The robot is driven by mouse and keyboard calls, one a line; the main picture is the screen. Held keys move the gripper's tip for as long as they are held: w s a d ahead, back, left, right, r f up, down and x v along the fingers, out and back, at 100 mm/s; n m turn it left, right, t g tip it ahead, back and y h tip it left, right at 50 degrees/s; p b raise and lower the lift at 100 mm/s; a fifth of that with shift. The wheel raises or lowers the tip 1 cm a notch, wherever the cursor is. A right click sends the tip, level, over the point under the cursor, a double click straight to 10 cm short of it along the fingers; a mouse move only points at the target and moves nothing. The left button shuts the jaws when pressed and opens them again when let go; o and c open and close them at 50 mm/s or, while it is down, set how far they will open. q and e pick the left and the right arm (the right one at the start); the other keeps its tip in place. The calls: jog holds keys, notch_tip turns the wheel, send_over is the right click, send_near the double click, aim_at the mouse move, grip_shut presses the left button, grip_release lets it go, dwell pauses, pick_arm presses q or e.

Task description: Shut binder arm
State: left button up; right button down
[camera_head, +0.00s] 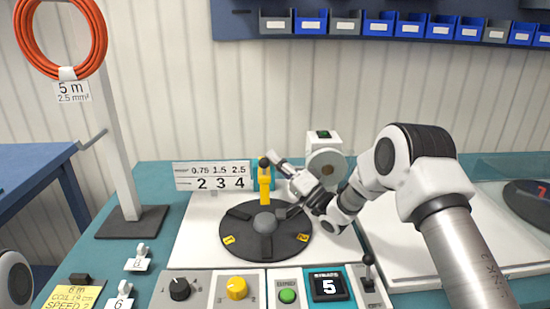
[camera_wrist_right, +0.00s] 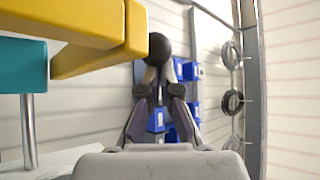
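The yellow binder arm (camera_head: 265,186) stands upright at the back edge of the black reel disc (camera_head: 236,238), with a black ball knob (camera_head: 263,162) on top. My right gripper (camera_head: 271,159) reaches in from the right at knob height. In the right wrist view the gripper's fingers (camera_wrist_right: 158,75) lean together with their tips at the black knob (camera_wrist_right: 157,48). They look closed on it, though the exact contact is small and partly hidden. The yellow arm (camera_wrist_right: 95,62) shows at upper left there. My left gripper is out of view.
A white machine head (camera_head: 323,148) stands behind my right gripper. A number chart (camera_head: 212,176) stands left of the binder arm. A front row holds a black dial (camera_head: 179,288), yellow dial (camera_head: 237,288), green button (camera_head: 288,296) and display (camera_head: 329,286). A post (camera_head: 110,110) carries an orange coil (camera_head: 98,40).

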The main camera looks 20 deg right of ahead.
jog(key=shift+s+a+f+b, duration=0.1)
jog(key=shift+s+f+b, duration=0.15)
jog(key=shift+f, duration=0.3)
jog(key=shift+s+f+b, duration=0.1)
jog(key=shift+f+b, duration=0.2)
jog(key=shift+f, duration=0.25)
jog(key=shift+s+a+f+b, duration=0.1)
jog(key=shift+s+f+b, duration=0.15)
jog(key=shift+f, duration=0.4)
